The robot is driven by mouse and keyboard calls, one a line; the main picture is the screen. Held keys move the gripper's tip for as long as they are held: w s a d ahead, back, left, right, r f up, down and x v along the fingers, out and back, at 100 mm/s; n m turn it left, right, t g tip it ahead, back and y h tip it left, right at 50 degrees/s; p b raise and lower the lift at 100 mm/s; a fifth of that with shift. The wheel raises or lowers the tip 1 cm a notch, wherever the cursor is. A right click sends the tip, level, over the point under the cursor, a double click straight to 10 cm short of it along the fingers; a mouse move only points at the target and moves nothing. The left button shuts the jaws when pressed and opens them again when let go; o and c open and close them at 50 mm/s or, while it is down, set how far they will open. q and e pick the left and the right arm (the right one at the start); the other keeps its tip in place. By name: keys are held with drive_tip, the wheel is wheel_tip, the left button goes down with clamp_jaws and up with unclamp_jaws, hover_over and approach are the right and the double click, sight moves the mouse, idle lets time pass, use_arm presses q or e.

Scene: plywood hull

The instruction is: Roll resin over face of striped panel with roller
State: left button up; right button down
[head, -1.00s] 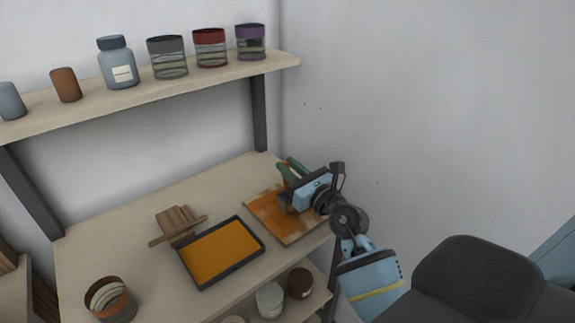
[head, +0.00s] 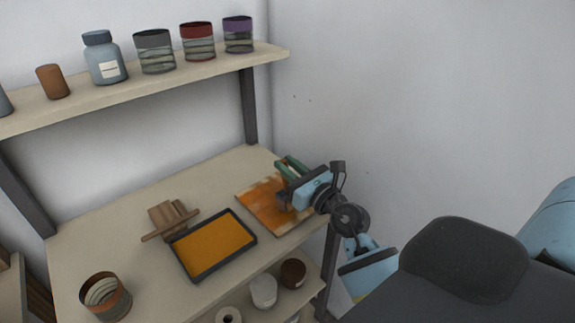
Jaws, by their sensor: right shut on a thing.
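The striped panel (head: 262,212) lies flat on the bench at its right end, its face mostly orange with paler patches near the edges. My right gripper (head: 290,183) is over the panel, shut on the roller (head: 284,164), whose green part shows beyond the fingers. The gripper hides the far right part of the panel and most of the roller, so I cannot tell if the roller touches the face. A black tray (head: 213,244) of orange resin sits left of the panel. My left gripper is not in view.
A wooden rack (head: 170,219) stands behind the tray, and a striped open can (head: 105,296) stands at front left. A shelf (head: 180,79) above holds several jars and cans. White and brown jars sit below the bench top. A wall closes the right side.

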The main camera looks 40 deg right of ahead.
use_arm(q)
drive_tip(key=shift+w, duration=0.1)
use_arm(e)
drive_tip(key=shift+f, duration=0.1)
drive_tip(key=shift+s+d, duration=0.1)
drive_tip(key=shift+s, duration=0.85)
drive_tip(key=shift+s+p, duration=0.3)
drive_tip(key=shift+s, duration=0.2)
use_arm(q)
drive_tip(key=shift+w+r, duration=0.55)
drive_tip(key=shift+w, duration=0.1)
use_arm(e)
drive_tip(key=shift+w, duration=0.15)
drive_tip(key=shift+w, duration=1.35)
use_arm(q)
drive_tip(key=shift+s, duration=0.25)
